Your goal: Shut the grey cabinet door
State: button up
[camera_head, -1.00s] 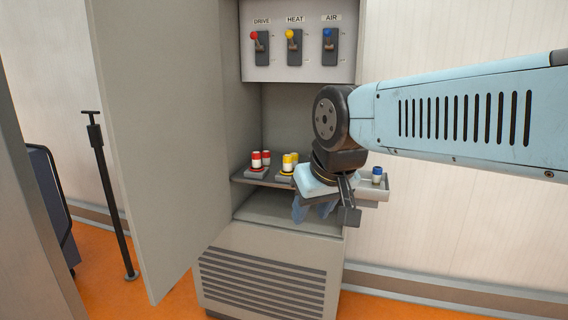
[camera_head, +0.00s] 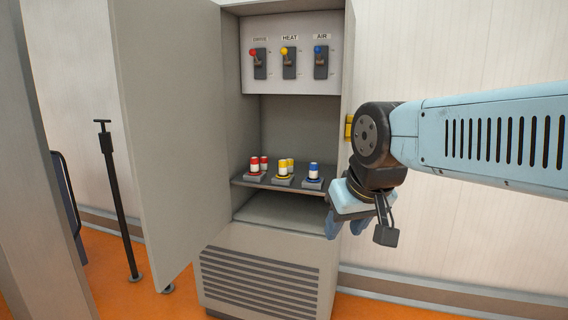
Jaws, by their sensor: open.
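The grey cabinet door (camera_head: 172,130) stands wide open on the left side of the grey cabinet (camera_head: 262,244). Its flat face is turned toward me and its free edge swings out toward the lower left. My gripper (camera_head: 360,225) is at the right front of the cabinet, apart from the door, pointing down. Its jaws are open and I see nothing held between them, though the fingers are partly hidden by the wrist.
Inside the cabinet are three levers on a panel (camera_head: 291,85) and several red, yellow and blue capped cylinders on a shelf (camera_head: 240,181). A black post (camera_head: 118,200) stands left of the door. A yellow latch piece (camera_head: 349,127) is on the cabinet's right edge.

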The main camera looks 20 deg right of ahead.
aim_at(168, 55)
jog(key=z, duration=0.05)
jog(key=i, duration=1)
jog(key=u, duration=0.75)
jog(key=k, duration=1.15)
jog(key=u, duration=1.45)
jog(key=i, duration=1.05)
jog(key=z, duration=0.8)
jog(key=i, duration=0.7)
jog(key=z, duration=0.7)
